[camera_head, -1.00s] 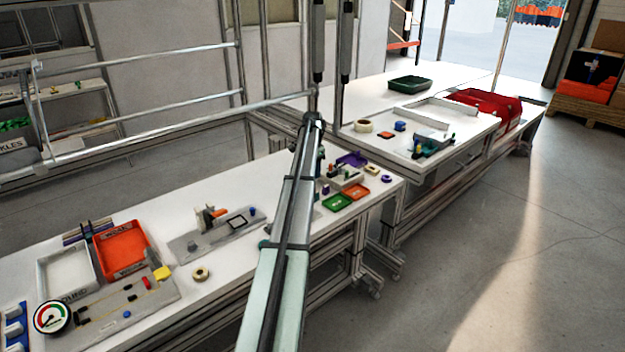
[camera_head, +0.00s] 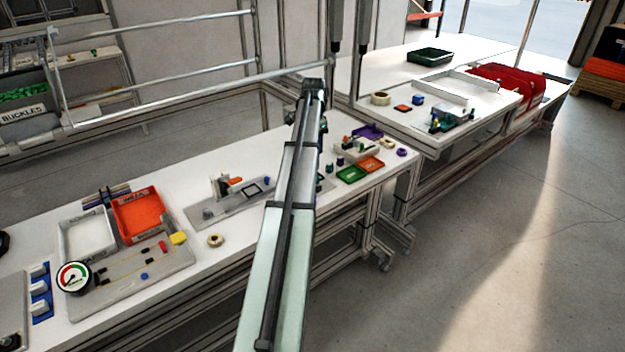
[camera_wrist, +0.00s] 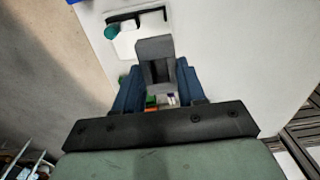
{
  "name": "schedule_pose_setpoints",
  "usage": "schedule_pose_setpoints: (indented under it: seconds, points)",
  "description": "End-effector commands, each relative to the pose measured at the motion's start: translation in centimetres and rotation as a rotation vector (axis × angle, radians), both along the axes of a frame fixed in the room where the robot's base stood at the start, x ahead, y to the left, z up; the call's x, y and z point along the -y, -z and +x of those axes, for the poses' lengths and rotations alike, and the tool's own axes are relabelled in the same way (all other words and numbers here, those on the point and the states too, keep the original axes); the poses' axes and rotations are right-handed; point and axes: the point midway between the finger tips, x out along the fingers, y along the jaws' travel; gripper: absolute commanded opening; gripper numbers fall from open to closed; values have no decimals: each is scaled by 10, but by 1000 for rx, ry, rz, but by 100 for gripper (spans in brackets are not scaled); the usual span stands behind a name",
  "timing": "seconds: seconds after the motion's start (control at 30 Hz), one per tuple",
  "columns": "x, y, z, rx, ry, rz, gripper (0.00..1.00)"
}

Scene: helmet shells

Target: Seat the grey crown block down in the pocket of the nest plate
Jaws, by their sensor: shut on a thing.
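The grey crown block (camera_wrist: 154,62) is in the wrist view, held between the blue fingers of my gripper (camera_wrist: 157,88). The gripper is shut on the block's near part, and its far end sticks out past the fingertips over a white surface. In the head view my arm covers the gripper and the block. A flat grey plate (camera_head: 232,205) with a black square outline lies on the near bench, left of my arm; it may be the nest plate, but I cannot tell for sure. The pocket cannot be made out in the wrist view.
On the near bench (camera_head: 190,262) stand an orange bin (camera_head: 138,214), a white bin (camera_head: 86,238), a tape roll (camera_head: 215,240) and a dial gauge (camera_head: 73,277). Green (camera_head: 351,174) and orange (camera_head: 371,163) trays lie right of my arm. Uprights stand behind.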

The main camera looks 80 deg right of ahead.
Motion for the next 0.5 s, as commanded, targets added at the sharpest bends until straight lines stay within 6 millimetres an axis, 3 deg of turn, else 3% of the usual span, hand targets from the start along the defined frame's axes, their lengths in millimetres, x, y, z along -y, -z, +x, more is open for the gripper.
schedule_pose_setpoints:
  seconds: [0.1,0.5]
  points:
    - [-12,7,0,1,11,9,10]
    - [-11,61,0,0,25,16,10]
